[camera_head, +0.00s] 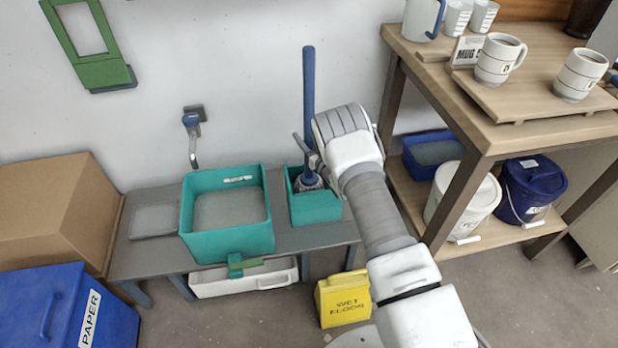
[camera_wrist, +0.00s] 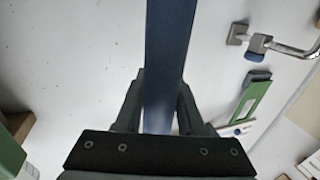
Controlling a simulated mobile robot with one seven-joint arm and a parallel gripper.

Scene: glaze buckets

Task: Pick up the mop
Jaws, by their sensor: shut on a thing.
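The mop (camera_head: 309,98) has a blue upright handle, and its head sits low in a small teal bucket (camera_head: 318,207) on the grey bench. My gripper (camera_head: 308,157) is at the lower part of the handle, just above the bucket, shut on it. In the wrist view the blue handle (camera_wrist: 170,60) runs between the two dark fingers of my gripper (camera_wrist: 160,110). The mop head is partly hidden by the bucket's walls and my gripper.
A larger teal bucket (camera_head: 226,245) stands left on the bench (camera_head: 150,256). A wall tap (camera_head: 191,125) is behind. A wooden shelf (camera_head: 470,140) with mugs is close at right. A yellow wet floor sign (camera_head: 343,299) and a blue paper bin (camera_head: 62,312) stand in front.

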